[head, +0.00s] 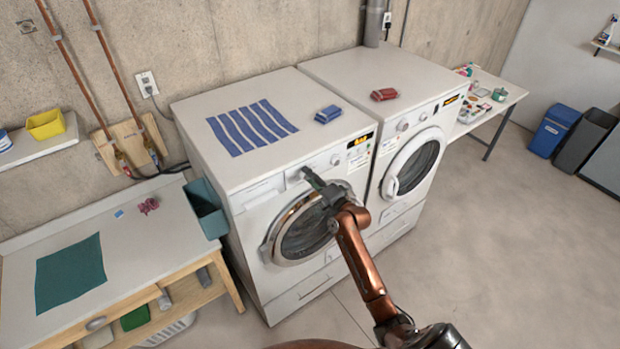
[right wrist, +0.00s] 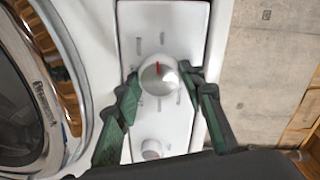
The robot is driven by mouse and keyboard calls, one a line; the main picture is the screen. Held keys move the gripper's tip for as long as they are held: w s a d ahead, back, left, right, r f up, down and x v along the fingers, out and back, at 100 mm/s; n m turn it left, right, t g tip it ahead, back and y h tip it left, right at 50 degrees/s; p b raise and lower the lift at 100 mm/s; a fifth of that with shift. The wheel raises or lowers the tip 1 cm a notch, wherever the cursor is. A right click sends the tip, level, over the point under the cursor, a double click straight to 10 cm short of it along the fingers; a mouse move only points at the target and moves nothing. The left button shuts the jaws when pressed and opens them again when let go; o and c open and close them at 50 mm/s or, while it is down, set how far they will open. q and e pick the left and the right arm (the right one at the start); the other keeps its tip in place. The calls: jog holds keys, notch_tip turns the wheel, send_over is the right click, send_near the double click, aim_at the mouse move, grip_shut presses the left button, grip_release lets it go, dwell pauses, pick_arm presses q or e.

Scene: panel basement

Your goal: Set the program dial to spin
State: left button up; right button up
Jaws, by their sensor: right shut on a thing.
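The program dial (right wrist: 158,75) is a round silver-white knob with a red pointer mark on the white control panel of the left washing machine (head: 188,125). In the right wrist view, the red mark points toward the picture's top, among printed marks around the dial. My right gripper (right wrist: 160,76) has its two dark green fingers on either side of the dial and is shut on it. In the head view, the right gripper (head: 310,177) reaches the panel's upper front and hides most of the dial. My left gripper is in neither view.
A smaller knob (right wrist: 151,148) sits beside the dial. The round door (head: 300,235) is below the panel. A striped cloth (head: 252,127) and a blue bundle (head: 328,114) lie on top. A second machine (head: 340,77) stands right; a bench (head: 110,250) stands left.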

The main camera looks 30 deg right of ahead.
jog(key=shift+f+m, duration=0.2)
jog(key=shift+m, duration=0.3)
jog(key=o, duration=1.2)
jog(key=shift+r, duration=0.15)
jog(key=shift+c, duration=0.2)
jog(key=shift+s, duration=0.1)
jog(key=s+d+r, duration=0.1)
jog(key=s, duration=1)
jog(key=shift+s, duration=0.4)
